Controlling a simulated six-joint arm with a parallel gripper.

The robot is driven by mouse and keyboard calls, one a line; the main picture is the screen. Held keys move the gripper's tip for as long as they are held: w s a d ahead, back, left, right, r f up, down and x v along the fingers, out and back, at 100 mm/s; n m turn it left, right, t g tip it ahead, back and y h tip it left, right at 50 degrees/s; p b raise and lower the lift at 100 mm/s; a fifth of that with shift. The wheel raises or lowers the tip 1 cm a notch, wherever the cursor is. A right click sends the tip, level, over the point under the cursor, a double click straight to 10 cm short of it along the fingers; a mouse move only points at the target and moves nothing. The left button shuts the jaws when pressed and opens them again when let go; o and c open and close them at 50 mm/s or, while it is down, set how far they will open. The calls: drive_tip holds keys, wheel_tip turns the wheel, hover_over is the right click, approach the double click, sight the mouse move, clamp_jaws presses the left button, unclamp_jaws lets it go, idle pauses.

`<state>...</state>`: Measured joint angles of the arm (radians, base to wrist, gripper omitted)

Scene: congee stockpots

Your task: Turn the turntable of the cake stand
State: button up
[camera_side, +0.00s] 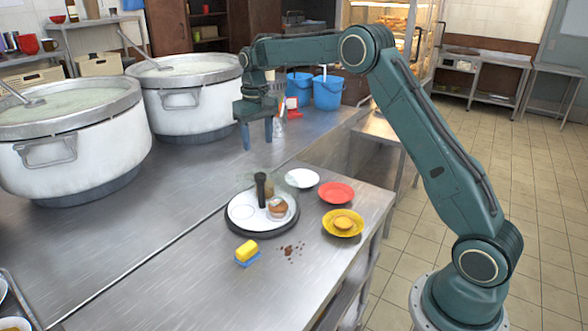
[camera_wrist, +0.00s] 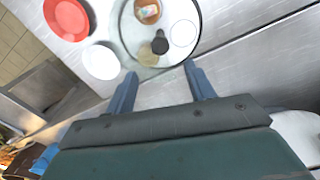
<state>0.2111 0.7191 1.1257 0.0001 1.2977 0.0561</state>
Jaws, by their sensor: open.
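The cake stand's turntable (camera_side: 243,213) is a white round plate on a dark base on the steel counter. A black upright handle or knob (camera_side: 261,186) stands on it, with a small brown cake (camera_side: 277,207) beside it. A clear, glassy shape shows faintly behind the knob. In the wrist view the turntable (camera_wrist: 128,31) lies beyond the fingertips, with the knob (camera_wrist: 160,44) near its closer edge. My gripper (camera_side: 258,148) is open and empty, pointing down above the counter, behind the turntable and apart from it. Its two fingers also show in the wrist view (camera_wrist: 160,80).
A white plate (camera_side: 302,178), a red plate (camera_side: 336,192) and a yellow plate (camera_side: 343,231) with food stand right of the turntable. A yellow sponge (camera_side: 247,250) and brown crumbs (camera_side: 291,250) lie in front. Large stockpots (camera_side: 192,105) stand at left.

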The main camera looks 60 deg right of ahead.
sight(260, 175)
wheel_tip(260, 175, down, 11)
drive_tip(key=shift+r, duration=0.15)
idle(0.4)
clamp_jaws()
